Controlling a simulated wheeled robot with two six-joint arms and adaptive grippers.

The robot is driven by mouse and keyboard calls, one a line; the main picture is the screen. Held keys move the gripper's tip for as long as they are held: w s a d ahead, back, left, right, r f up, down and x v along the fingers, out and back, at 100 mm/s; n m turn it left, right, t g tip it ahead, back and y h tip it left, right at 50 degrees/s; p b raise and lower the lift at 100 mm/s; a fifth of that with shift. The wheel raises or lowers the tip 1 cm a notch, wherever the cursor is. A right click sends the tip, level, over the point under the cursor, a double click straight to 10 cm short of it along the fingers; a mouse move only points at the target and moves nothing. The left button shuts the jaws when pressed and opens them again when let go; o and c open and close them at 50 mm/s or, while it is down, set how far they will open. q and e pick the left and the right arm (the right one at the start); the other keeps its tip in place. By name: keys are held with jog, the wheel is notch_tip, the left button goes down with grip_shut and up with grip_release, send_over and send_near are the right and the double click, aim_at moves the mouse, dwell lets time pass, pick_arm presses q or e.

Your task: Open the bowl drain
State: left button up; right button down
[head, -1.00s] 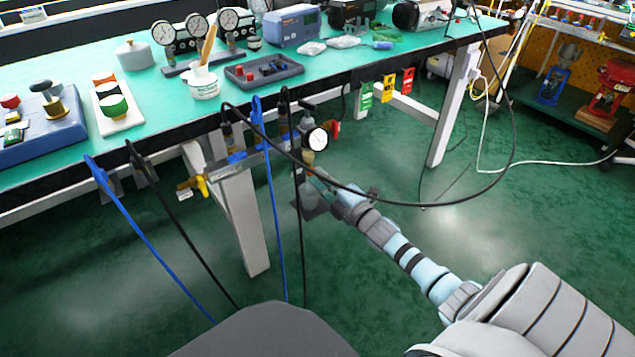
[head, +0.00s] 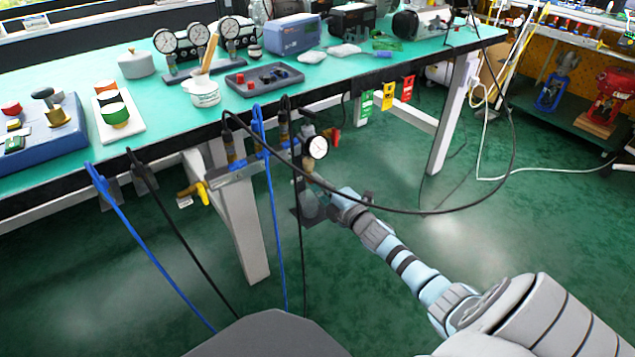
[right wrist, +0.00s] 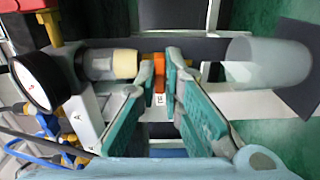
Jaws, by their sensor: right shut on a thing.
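The filter-regulator unit with a round white gauge (head: 317,147) hangs at the bench's front edge. In the right wrist view the gauge (right wrist: 38,82) is at the left, beside a grey body with a pale cream end (right wrist: 124,64). A small orange part (right wrist: 159,73), seemingly the bowl drain, lies just beyond that end. My right gripper (right wrist: 160,70) has its teal fingers on either side of the orange part and is shut on it. In the head view my right gripper (head: 313,180) is below the gauge, its fingertips partly hidden. My left gripper is not in view.
A translucent cup (right wrist: 268,64) stands apart from the drain; it also shows in the head view (head: 310,205). A black cable (head: 440,212) loops across my right arm. Blue hoses (head: 268,200) hang nearby. A yellow valve handle (head: 194,190) is at the left. A bench leg (head: 245,225) stands behind.

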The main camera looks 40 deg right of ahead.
pick_arm(q)
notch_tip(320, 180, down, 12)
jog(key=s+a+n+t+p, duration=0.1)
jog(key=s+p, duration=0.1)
jog(key=p, duration=0.4)
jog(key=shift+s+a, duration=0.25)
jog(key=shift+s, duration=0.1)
pick_arm(e)
jog(key=m, duration=1.7)
jog(key=shift+m, duration=0.4)
jog(key=c, duration=2)
grip_release()
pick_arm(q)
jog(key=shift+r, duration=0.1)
pick_arm(e)
jog(key=s, duration=1.2)
jog(key=shift+a, duration=0.15)
